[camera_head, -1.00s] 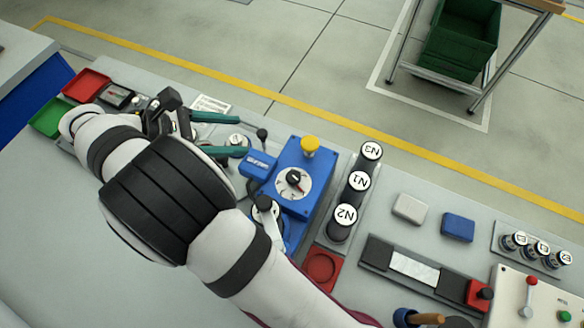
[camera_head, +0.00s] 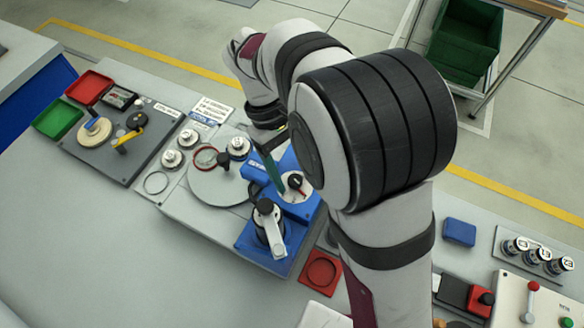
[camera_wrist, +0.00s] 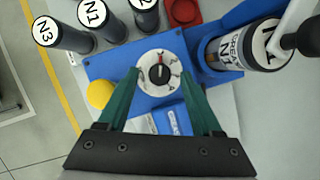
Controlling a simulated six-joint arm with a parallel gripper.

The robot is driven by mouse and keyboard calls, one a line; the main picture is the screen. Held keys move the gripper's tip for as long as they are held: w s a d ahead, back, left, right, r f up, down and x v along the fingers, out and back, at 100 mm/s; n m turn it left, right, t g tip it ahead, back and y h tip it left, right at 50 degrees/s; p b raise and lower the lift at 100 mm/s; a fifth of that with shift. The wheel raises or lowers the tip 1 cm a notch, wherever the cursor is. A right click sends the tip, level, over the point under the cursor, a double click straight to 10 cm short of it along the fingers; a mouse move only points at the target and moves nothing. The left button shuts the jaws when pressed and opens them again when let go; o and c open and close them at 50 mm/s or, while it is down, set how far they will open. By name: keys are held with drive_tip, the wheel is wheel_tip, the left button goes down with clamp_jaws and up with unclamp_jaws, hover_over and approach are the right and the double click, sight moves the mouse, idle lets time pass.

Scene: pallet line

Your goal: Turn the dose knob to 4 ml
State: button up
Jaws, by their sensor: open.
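The dose knob (camera_wrist: 159,73) is a small black knob with a red pointer on a white dial (camera_wrist: 172,84). It sits on a blue dispenser body (camera_wrist: 105,66). The pointer aims towards the top of the wrist view; the dial numbers are too small to read surely. My gripper (camera_wrist: 158,69) is open, its green fingers on either side of the knob, with gaps between. Nothing is held. In the head view, the knob (camera_head: 295,182) shows beside a green finger, and my arm hides part of the dispenser.
A yellow button (camera_wrist: 100,94) stands on the dispenser. Black canisters N3 (camera_wrist: 46,31) and N1 (camera_wrist: 92,13) stand close by. A clamped canister (camera_wrist: 250,47) with a lever is at the right. A red square pad (camera_head: 321,270) and a round plate (camera_head: 215,185) lie nearby.

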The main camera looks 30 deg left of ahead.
drive_tip(key=shift+f, duration=0.2)
clamp_jaws()
